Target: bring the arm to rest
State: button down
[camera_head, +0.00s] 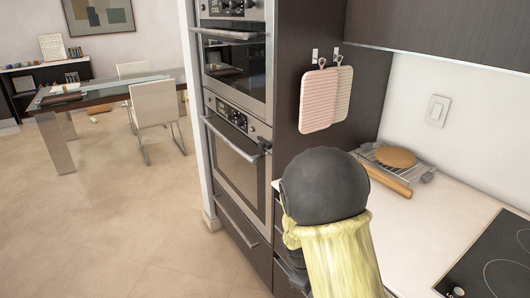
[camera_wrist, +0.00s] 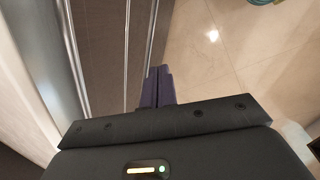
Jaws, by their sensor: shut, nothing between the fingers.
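My gripper (camera_wrist: 158,87) is in the wrist view, its two dark purple fingers together and empty. It hangs over the floor, beside a dark cabinet front with bright metal edges. In the head view my arm, with a dark rounded joint and a pale yellow sleeve-like link, stands in front of the counter's left end. My gripper is hidden in that view. The stacked ovens show left of the arm: an upper oven (camera_head: 233,72) and a lower oven (camera_head: 235,155), both with doors shut.
A drawer (camera_head: 240,232) under the ovens is shut. The counter (camera_head: 420,218) holds a wire rack with a round board and a rolling pin (camera_head: 385,180), and a black cooktop (camera_head: 500,265). Two pink mitts or pads (camera_head: 318,100) hang on the side panel. The floor (camera_head: 110,215) at left is clear.

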jog(key=s+d+r+m+t+y, duration=0.1)
jog(key=s+d+r+m+y, duration=0.15)
jog(key=s+r+m, duration=0.85)
jog(key=w+p+v, duration=0.2)
jog(key=p+v, duration=0.9)
jog(key=p, duration=0.2)
jog(key=shift+d+r+y, duration=0.25)
jog(key=shift+r+y, duration=0.1)
jog(key=shift+r, duration=0.05)
jog(key=shift+s, duration=0.1)
